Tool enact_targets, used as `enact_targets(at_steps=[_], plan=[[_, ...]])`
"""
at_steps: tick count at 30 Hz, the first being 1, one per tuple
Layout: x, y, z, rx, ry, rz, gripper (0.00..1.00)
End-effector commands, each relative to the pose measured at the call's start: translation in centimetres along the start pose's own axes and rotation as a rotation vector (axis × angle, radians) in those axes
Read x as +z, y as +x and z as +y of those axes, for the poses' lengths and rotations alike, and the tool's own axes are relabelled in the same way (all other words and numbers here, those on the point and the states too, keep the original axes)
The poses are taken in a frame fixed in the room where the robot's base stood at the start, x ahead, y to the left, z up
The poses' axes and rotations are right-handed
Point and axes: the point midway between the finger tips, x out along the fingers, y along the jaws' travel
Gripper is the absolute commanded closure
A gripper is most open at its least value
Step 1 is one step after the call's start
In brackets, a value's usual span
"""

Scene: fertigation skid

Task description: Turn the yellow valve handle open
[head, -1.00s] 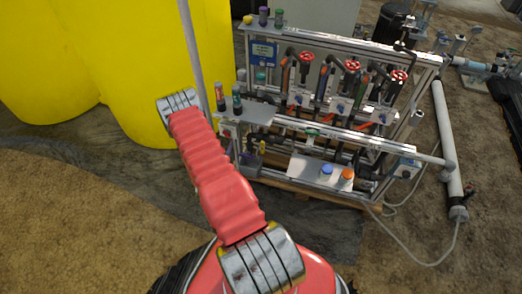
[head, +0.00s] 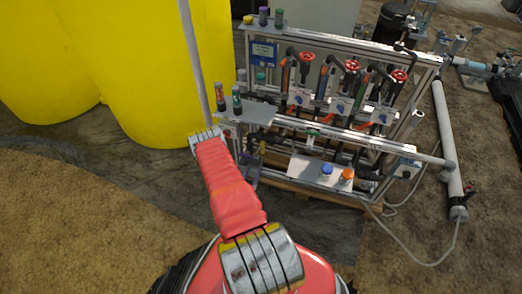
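A small, dull yellow piece (head: 262,148) shows low on the left end of the metal pipe skid (head: 345,133). It may be the yellow valve handle, but it is too small to tell its shape or angle. Dark and purplish fittings lie close beside and below it. A small yellow cap stands on the skid's upper left shelf (head: 249,20). My red-sleeved arm reaches up from the bottom centre to a silver joint left of the skid's lower left end. I cannot make out my gripper's fingers.
Large yellow tanks (head: 140,70) stand at the left behind my arm. Red handwheels (head: 306,57) and orange parts line the skid. Blue and orange caps stand on a lower plate (head: 303,167). A white pipe (head: 447,145) and a cable (head: 400,248) are at the right. Floor at lower left is clear.

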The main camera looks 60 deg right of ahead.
Motion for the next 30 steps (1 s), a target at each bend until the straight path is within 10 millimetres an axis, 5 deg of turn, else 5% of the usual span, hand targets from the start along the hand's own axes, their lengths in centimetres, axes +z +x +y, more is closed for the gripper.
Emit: enact_targets(at_steps=[11,30], plan=[[0.0,2.6,0.1,0.003,0.003,0.000,0.67],[0.0,12.2,0.0,0.002,0.001,0.001,0.67]])
